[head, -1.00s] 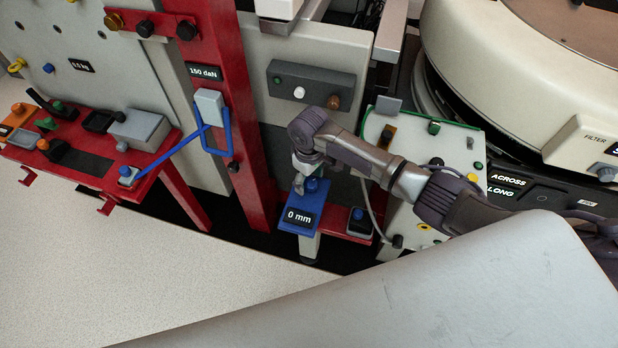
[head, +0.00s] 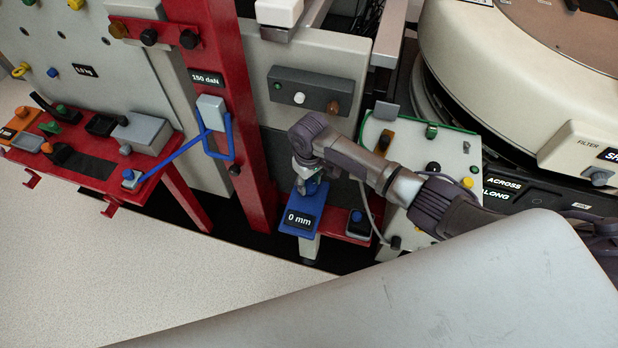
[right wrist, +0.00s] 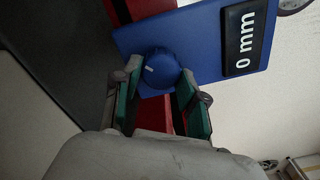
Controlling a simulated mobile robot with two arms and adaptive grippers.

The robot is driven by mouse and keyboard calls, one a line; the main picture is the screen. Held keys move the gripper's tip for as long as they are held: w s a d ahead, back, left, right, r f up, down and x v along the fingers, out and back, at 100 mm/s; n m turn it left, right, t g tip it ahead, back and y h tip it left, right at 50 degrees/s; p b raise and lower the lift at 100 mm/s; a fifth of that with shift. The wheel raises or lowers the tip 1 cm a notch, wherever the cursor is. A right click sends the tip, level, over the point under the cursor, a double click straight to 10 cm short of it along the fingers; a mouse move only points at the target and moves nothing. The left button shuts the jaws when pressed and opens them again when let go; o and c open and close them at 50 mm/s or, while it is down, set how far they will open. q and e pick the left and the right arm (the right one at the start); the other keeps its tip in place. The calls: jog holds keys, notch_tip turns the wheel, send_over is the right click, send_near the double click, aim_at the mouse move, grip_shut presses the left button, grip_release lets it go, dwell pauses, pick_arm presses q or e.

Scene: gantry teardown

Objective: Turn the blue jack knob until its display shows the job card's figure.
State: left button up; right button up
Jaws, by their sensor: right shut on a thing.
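The blue jack (head: 290,213) stands low at the red frame's foot, and its display (head: 299,220) reads 0 mm. In the right wrist view the display (right wrist: 247,37) also reads 0 mm. The round blue knob (right wrist: 162,68), with a white mark on it, sits between the green-padded fingers of my right gripper (right wrist: 158,88). My right gripper (head: 307,180) reaches down onto the jack and is shut on the knob, hiding part of it in the head view. I see no job card that I can make out. My left gripper is not in view.
A red bench (head: 120,180) with tools stands at the left. A white panel (head: 405,215) and a large cream ring machine (head: 470,60) stand at the right.

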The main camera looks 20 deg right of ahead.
aim_at(310, 184)
jog(key=m+p, duration=0.3)
jog(key=shift+r, duration=0.25)
jog(key=shift+d+f+m+p, duration=0.1)
jog(key=shift+f+m+p, duration=0.05)
jog(key=shift+m+p, duration=1.25)
jog(key=shift+m, duration=0.3)
jog(key=o, duration=1.1)
jog(key=shift+f, duration=0.1)
jog(key=shift+o, duration=0.2)
jog(key=shift+r, duration=0.2)
notch_tip(310, 184, up, 12)
jog(key=shift+f, duration=0.15)
